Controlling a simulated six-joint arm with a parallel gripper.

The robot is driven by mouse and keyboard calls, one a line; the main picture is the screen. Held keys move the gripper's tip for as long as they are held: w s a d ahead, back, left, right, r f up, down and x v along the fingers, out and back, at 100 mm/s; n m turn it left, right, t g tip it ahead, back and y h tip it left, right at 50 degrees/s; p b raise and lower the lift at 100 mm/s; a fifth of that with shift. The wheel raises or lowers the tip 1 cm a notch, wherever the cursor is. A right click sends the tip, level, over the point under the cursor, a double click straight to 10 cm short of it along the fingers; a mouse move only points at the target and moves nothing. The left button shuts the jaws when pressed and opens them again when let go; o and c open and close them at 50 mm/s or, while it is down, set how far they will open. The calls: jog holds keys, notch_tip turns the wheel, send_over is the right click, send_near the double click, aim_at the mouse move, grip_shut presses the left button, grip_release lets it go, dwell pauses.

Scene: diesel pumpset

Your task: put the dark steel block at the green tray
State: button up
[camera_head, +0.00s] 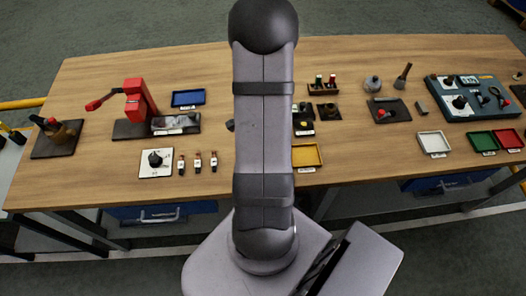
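The green tray (482,141) lies near the front right of the wooden table, between a white tray and a red tray. It looks empty. A small dark grey block (421,108), which looks like the dark steel block, lies on the bare table, behind the white tray and left of the large blue-grey board. It is small in the picture, so its material is hard to tell. My arm stands upright across the middle of the view. My gripper is hidden behind it, so I cannot see its fingers or whether it holds anything.
The white tray (433,143) and red tray (509,139) flank the green one. The blue-grey board (470,112) carries several parts behind them. A dark plate (389,111) with a red knob is left of the block. A yellow tray (307,155) and a red press (139,102) stand further left.

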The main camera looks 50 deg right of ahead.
jog(key=shift+f, duration=0.3)
dwell(0.6)
jog(key=o, duration=1.3)
jog(key=shift+o, duration=0.2)
jog(key=shift+r, duration=0.15)
jog(key=shift+w+d+r+p, duration=0.1)
jog(key=shift+r+p, duration=0.25)
jog(key=shift+r, duration=0.1)
jog(key=shift+r+p, duration=0.75)
jog(key=shift+r, duration=0.15)
jog(key=shift+r+p, duration=1.9)
jog(key=shift+r, duration=0.1)
